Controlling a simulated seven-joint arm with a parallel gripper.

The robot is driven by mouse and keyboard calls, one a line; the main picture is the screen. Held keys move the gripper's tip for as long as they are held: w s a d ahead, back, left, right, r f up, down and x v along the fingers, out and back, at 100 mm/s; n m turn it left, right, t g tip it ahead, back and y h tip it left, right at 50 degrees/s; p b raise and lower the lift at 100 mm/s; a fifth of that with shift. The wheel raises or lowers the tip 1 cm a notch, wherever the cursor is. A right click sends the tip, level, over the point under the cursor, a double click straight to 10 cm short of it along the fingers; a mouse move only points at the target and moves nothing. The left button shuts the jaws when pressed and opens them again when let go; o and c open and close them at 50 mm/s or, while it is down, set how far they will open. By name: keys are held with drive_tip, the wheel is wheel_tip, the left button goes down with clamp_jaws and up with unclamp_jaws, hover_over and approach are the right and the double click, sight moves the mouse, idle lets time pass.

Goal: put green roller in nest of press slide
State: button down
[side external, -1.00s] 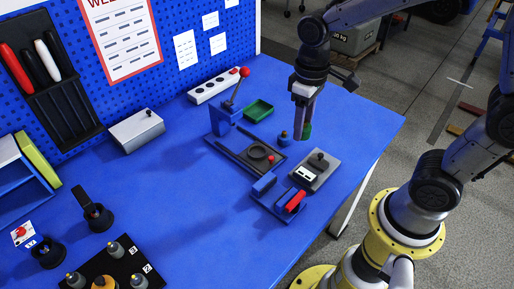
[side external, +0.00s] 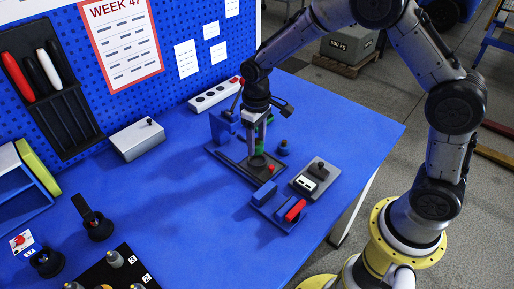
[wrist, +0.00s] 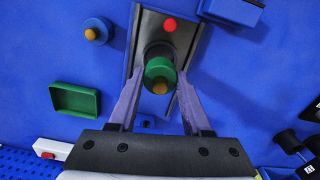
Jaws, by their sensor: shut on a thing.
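The green roller (wrist: 159,72), with an orange end, is held between the two fingers of my gripper (wrist: 161,76) in the wrist view. In the side view a bit of the roller (side external: 260,147) shows below my gripper (side external: 257,145). The press slide (side external: 235,163) is a dark grey track on the table, with a red knob (side external: 271,168). Its nest, a dark ring (side external: 257,161), lies just under the fingers. In the wrist view the roller overlaps the dark nest (wrist: 157,49). I cannot tell whether the roller touches it.
A blue round piece with an orange top (wrist: 96,32) stands beside the slide. A green tray (wrist: 75,99) lies to the left in the wrist view. A grey block with a black knob (side external: 316,177) and a blue fixture with a red bar (side external: 294,210) stand close by.

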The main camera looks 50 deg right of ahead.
sight(257, 151)
drive_tip(key=shift+s+f, duration=0.1)
drive_tip(key=shift+f, duration=1.15)
drive_tip(key=shift+f, duration=0.6)
drive_tip(key=shift+c, duration=1.7)
unclamp_jaws()
wheel_tip(257, 151, up, 13)
drive_tip(key=shift+r, duration=0.2)
drive_tip(key=s+d+r+m+t, duration=0.1)
drive_tip(key=s+d+r+t, duration=0.1)
drive_tip(key=s+r, duration=0.5)
drive_tip(key=s+d+r+t, duration=0.15)
drive_tip(key=s+r, duration=0.25)
drive_tip(key=s, duration=0.7)
drive_tip(key=s+f+t, duration=0.1)
drive_tip(key=s+t, duration=0.1)
drive_tip(key=s, duration=0.5)
drive_tip(key=shift+s+d+f+m, duration=0.25)
drive_tip(key=shift+s+f+m, duration=0.1)
drive_tip(key=shift+f+m, duration=0.05)
